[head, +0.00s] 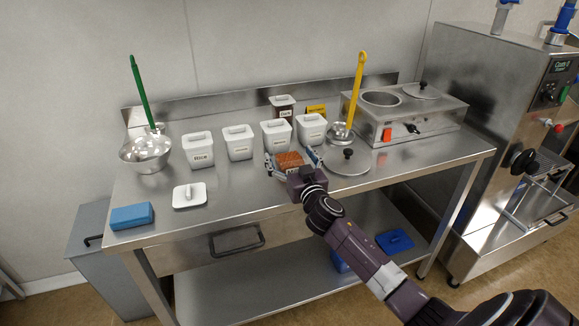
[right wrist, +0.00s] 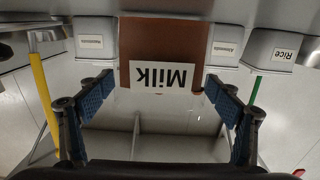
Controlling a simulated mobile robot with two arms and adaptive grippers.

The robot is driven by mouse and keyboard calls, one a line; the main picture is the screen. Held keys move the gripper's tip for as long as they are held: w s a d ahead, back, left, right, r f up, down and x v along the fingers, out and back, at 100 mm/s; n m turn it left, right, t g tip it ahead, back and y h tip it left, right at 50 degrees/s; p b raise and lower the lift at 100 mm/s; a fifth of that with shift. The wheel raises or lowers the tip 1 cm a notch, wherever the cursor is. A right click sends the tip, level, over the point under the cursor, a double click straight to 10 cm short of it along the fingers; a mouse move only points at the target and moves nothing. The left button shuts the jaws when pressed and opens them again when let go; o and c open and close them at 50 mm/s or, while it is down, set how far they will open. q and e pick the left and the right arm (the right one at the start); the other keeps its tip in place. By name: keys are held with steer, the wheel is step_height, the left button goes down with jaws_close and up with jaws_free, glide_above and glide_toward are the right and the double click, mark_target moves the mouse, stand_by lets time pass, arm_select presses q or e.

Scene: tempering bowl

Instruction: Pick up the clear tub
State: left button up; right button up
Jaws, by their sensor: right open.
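In the right wrist view the tub (right wrist: 160,45) appears upside down, with a white "Milk" label. My right gripper (head: 292,166) is open, with its blue-padded fingers on either side of the tub. In the wrist view a gap shows between each finger and the tub, so I see no grip. The gripper hides the tub's lower front in the head view. My left gripper is not in view.
Several white labelled tubs (head: 238,143) stand close behind. A round steel lid (head: 348,162) lies just right of the gripper. A steel bowl (head: 147,153), white lid (head: 189,195) and blue sponge (head: 132,216) are at the left. A warmer (head: 408,112) stands at the right. The table's front middle is clear.

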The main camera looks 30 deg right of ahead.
steer(key=c, duration=1.5)
steer(key=shift+r, duration=0.1)
steer(key=shift+c, duration=0.2)
